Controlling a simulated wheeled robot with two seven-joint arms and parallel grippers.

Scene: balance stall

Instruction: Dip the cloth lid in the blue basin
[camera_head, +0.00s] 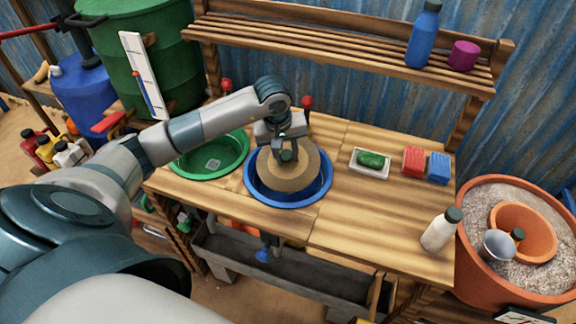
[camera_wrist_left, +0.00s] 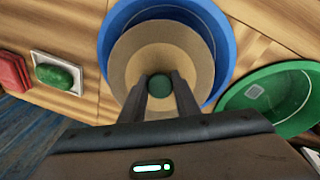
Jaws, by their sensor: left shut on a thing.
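The cloth lid (camera_head: 304,163) is a round tan disc with a dark green knob in its middle. My left gripper (camera_head: 287,157) is shut on that knob, with its fingers pointing down. The lid is over the blue basin (camera_head: 287,202), within its rim as seen from the head. In the left wrist view the lid (camera_wrist_left: 131,57) covers much of the blue basin (camera_wrist_left: 107,41), and the fingers of my left gripper (camera_wrist_left: 160,87) are on both sides of the knob. Whether the lid touches water is hidden. My right gripper is not in view.
A green basin (camera_head: 236,165) stands left of the blue one. A white dish (camera_head: 358,171) with a green soap, red and blue sponges (camera_head: 414,161) and a white bottle (camera_head: 437,232) are to the right. A slatted shelf (camera_head: 330,45) rises behind.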

